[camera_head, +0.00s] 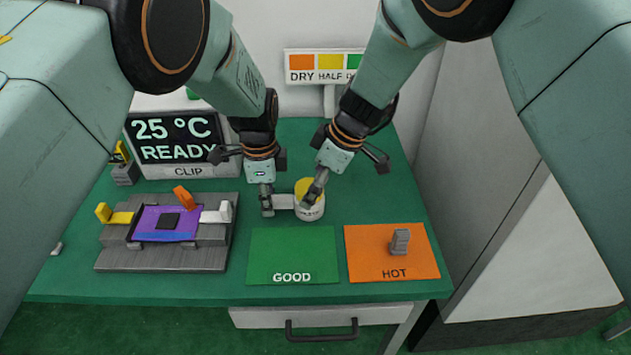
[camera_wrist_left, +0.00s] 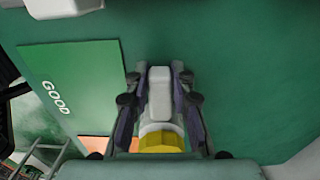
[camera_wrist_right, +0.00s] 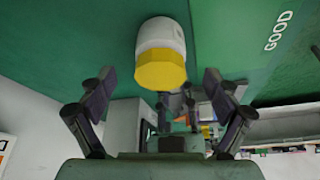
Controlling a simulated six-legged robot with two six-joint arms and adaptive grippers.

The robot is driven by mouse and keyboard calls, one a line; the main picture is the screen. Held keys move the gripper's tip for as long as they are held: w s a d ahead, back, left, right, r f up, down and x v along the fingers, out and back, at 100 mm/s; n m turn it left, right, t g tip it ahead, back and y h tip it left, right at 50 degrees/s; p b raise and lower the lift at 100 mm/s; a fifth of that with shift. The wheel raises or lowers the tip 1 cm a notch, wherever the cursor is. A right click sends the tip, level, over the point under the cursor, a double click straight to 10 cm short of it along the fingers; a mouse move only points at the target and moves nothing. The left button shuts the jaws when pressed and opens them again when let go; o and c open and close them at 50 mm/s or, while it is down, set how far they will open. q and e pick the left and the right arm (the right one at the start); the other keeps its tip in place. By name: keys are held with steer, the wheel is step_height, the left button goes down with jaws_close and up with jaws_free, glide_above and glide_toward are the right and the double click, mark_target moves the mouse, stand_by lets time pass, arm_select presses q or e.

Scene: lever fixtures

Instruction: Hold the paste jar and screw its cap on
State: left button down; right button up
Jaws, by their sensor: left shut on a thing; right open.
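The white paste jar (camera_head: 312,212) stands on the green table, and its yellow cap (camera_head: 302,186) sits on top. I cannot tell how tightly the cap is seated. My left gripper (camera_head: 267,203) is shut on the jar's white side handle (camera_head: 284,202). The handle (camera_wrist_left: 159,95) lies between its fingers in the left wrist view. My right gripper (camera_head: 314,193) is at the cap and partly hides it in the head view. In the right wrist view its fingers (camera_wrist_right: 160,100) are spread wide, and the cap (camera_wrist_right: 160,72) shows beyond them, apart from both.
A green GOOD mat (camera_head: 293,253) and an orange HOT mat (camera_head: 376,262) with a grey block (camera_head: 400,242) lie in front. A grey fixture (camera_head: 160,260) with levers and a purple board (camera_head: 165,224) is at left. A display (camera_head: 178,138) and a sign (camera_head: 322,66) stand behind.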

mark_target(307, 188)
steer(key=shift+r, duration=0.1)
steer(key=shift+r, duration=1.45)
steer(key=n, duration=0.2)
steer(key=n+g, duration=0.2)
steer(key=n, duration=0.1)
steer(key=shift+w+f+n, duration=0.1)
steer(key=shift+w+n, duration=0.2)
steer(key=shift+w, duration=0.05)
steer(key=n+g, duration=0.1)
steer(key=n, duration=0.2)
steer(key=shift+w+n, duration=0.15)
steer(key=shift+n, duration=0.15)
steer(key=n, duration=0.1)
steer(key=n+g+h, duration=0.1)
steer(key=n, duration=0.3)
steer(key=shift+w+a+g, duration=0.2)
steer(key=shift+a+g, duration=0.05)
steer(key=shift+g, duration=0.15)
steer(key=n+h, duration=0.1)
steer(key=n, duration=0.3)
steer(key=shift+w+a+g+h, duration=0.1)
steer(key=shift+a+g+h, duration=0.1)
steer(key=shift+g+h, duration=0.2)
steer(key=shift+f, duration=0.1)
